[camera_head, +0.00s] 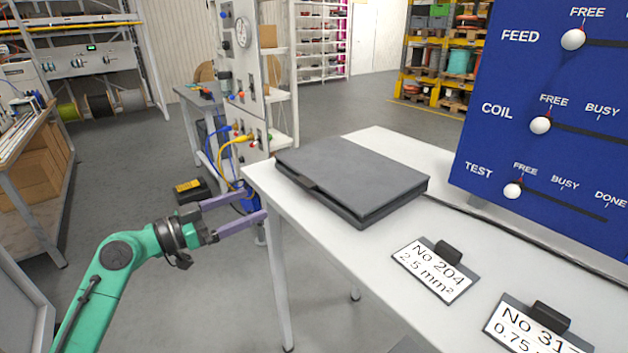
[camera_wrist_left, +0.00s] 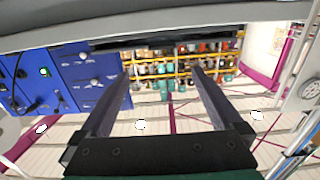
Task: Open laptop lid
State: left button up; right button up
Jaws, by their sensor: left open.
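The dark grey laptop (camera_head: 355,176) lies on the white table (camera_head: 395,268) with its lid down flat over its base. A thin seam shows along its front edge, with a small dark tab at the left part. My left gripper (camera_head: 252,204) is at the table's left end, left of the laptop and apart from it. Its two purple-grey fingers are spread with nothing between them. In the left wrist view the open fingers (camera_wrist_left: 160,78) show below a dark flat strip (camera_wrist_left: 165,41), perhaps the laptop's edge. My right gripper is not in view.
A blue board with white knobs (camera_head: 560,120) stands behind the table on the right. Label plates (camera_head: 435,270) lie on the table front. A grey panel with blue and yellow cables (camera_head: 240,80) stands behind my left gripper. Open floor lies left of the table.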

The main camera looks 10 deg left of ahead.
aim_at(301, 183)
pick_arm(q)
jog(key=p+x, duration=0.6)
jog(key=x, duration=0.6)
jog(key=shift+w+r, duration=0.15)
jog(key=shift+w, duration=0.15)
jog(key=shift+w+d+p, duration=0.2)
jog(key=shift+w+p, duration=0.1)
jog(key=shift+w, duration=0.05)
jog(key=shift+f, duration=0.25)
grip_shut()
jog(key=shift+r, duration=0.1)
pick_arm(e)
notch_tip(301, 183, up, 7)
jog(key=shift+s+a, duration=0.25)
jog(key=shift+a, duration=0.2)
